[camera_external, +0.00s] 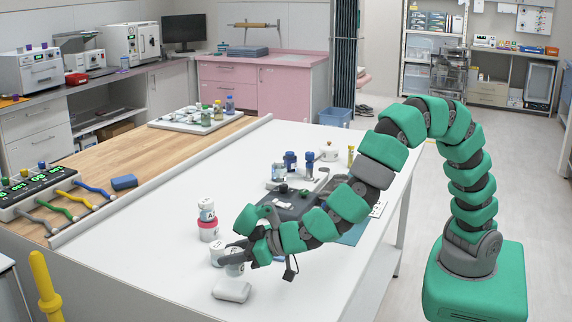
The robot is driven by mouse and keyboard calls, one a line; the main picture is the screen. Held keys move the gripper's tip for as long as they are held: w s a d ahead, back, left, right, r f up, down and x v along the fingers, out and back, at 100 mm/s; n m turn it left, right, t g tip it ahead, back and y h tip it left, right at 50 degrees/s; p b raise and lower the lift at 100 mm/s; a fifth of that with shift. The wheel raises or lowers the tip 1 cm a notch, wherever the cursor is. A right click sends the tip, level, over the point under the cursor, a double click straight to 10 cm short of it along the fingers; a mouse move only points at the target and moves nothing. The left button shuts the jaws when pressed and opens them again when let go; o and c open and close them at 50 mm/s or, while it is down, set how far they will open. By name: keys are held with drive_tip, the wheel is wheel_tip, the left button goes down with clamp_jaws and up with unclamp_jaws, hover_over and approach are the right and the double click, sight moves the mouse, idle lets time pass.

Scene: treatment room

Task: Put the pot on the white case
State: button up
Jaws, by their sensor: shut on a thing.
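The white case (232,291), a small rounded block, lies on the table just in front of and below the pot. I cannot tell whether the pot is touching the table or is slightly raised.
The table's left front is clear.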

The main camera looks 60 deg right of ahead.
sight(229, 266)
drive_tip(key=shift+w+a, duration=0.2)
drive_tip(key=shift+w, duration=0.1)
drive_tip(key=shift+w+a+f, duration=0.15)
drive_tip(key=shift+w, duration=0.05)
drive_tip(key=shift+f+b, duration=0.7)
drive_tip(key=shift+f, duration=0.85)
drive_tip(key=shift+f, duration=0.15)
drive_tip(key=o, duration=1)
drive_tip(key=shift+c, duration=0.2)
drive_tip(key=shift+s+r, duration=0.25)
drive_tip(key=p+v, duration=0.2)
drive_tip(key=v, duration=0.9)
drive_tip(key=shift+s+d, duration=0.2)
drive_tip(key=shift+s, duration=0.1)
